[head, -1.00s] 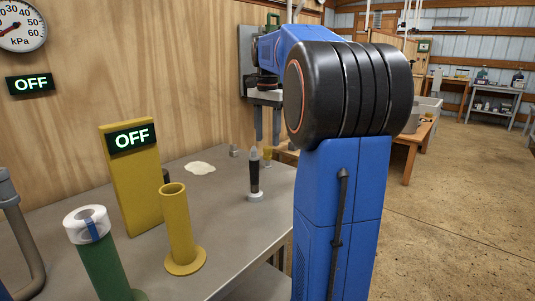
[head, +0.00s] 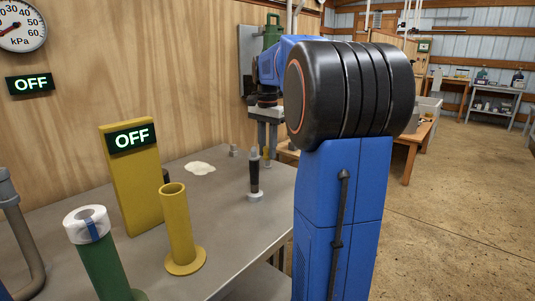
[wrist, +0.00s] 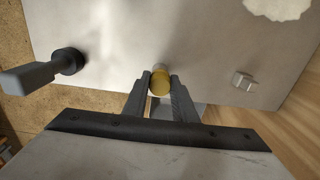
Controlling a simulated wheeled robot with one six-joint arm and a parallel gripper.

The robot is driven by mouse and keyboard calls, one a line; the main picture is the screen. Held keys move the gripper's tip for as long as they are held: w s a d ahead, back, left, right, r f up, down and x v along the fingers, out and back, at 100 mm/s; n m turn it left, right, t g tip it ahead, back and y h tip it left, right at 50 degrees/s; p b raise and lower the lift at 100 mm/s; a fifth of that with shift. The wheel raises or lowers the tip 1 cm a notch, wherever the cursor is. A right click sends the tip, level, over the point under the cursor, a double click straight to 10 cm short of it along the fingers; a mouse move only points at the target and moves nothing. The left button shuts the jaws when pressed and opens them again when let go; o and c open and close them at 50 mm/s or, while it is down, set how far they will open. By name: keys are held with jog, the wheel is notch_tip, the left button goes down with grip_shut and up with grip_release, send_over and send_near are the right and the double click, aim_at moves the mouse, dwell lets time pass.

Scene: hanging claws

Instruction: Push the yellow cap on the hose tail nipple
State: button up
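The yellow cap (wrist: 160,82) is between my gripper's (wrist: 160,78) two dark fingertips in the wrist view. The fingers lie close against its left and right sides; whether they press on it is not clear. In the head view the cap (head: 267,154) is a small yellow upright piece low by the fingers, partly hidden by them and the upright black piece. My gripper (head: 268,146) points down over the bench. A black upright piece with a grey tapered tip (head: 254,178) stands on a white base, left of the gripper; I cannot tell surely if it is the nipple.
A small metal piece (head: 233,151) and a pale puddle (head: 200,168) are on the grey bench. A yellow tube stand (head: 179,230), a yellow "OFF" sign post (head: 133,180) and a green post with a white roll (head: 100,255) stand nearer.

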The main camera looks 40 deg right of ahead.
notch_tip(320, 180, up, 10)
jog(key=shift+r, duration=0.1)
dwell(0.6)
